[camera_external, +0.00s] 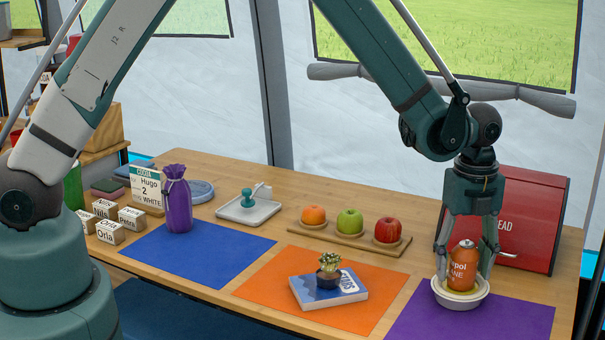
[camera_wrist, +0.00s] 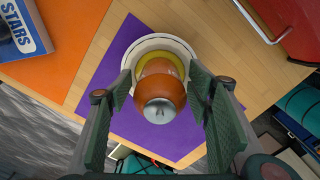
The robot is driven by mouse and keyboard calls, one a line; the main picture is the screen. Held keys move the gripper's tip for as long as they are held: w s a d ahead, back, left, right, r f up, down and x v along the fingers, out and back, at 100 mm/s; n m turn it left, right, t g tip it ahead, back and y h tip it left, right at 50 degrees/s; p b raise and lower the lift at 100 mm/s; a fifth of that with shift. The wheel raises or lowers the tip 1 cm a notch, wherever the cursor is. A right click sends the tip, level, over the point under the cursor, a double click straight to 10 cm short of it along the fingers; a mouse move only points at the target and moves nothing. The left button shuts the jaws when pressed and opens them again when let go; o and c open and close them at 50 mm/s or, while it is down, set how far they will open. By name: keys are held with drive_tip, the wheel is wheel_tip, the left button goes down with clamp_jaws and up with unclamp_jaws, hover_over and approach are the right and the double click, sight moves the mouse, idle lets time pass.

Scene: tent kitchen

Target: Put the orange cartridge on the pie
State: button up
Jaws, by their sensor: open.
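The orange cartridge (camera_external: 462,267) stands upright inside a white dish with a yellowish filling, the pie (camera_external: 460,299), on the purple mat at the right. The cartridge's grey top faces the camera in the wrist view (camera_wrist: 160,108), with the pie's white rim (camera_wrist: 150,43) around it. My gripper (camera_external: 464,272) points down over the dish, its fingers on either side of the cartridge. In the wrist view the open fingers (camera_wrist: 163,95) stand apart from the cartridge, with gaps on both sides. The cartridge's base is partly hidden.
A red bread box (camera_external: 535,215) stands close behind my gripper. A board with three fruits (camera_external: 349,238) is to the left. A blue book (camera_external: 327,288) with a small potted plant lies on the orange mat (camera_external: 265,290). The blue mat has clear room.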

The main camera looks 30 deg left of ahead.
wheel_tip(320, 180, up, 12)
drive_tip(key=shift+r+p, duration=0.1)
drive_tip(key=shift+p, duration=0.75)
idle(0.5)
drive_tip(key=shift+w+a+r, duration=0.15)
drive_tip(key=shift+a+r, duration=0.15)
drive_tip(key=shift+a, duration=0.1)
drive_tip(key=w+a+r+n+t, duration=0.1)
drive_tip(key=a+r+n, duration=0.4)
drive_tip(key=a, duration=0.5)
drive_tip(key=a+r+n+t+h, duration=0.1)
drive_tip(key=a+r+n, duration=0.3)
drive_tip(key=a+r, duration=0.45)
drive_tip(key=w+a+r+n+t, duration=0.1)
drive_tip(key=a+r+n, duration=0.3)
drive_tip(key=a, duration=0.8)
drive_tip(key=s+a+n+t, duration=0.1)
drive_tip(key=s+a+n, duration=0.4)
drive_tip(key=a, duration=0.4)
drive_tip(key=s+a+r+n+t, duration=0.1)
drive_tip(key=s+a+n, duration=0.4)
drive_tip(key=a, duration=0.4)
drive_tip(key=s+a+r+n+t+y, duration=0.1)
drive_tip(key=s+a+n+t, duration=0.1)
drive_tip(key=s+a+n, duration=0.3)
drive_tip(key=shift+s+a+r+n, duration=0.3)
drive_tip(key=shift+s+a, duration=0.6)
drive_tip(key=shift+a, duration=1.35)
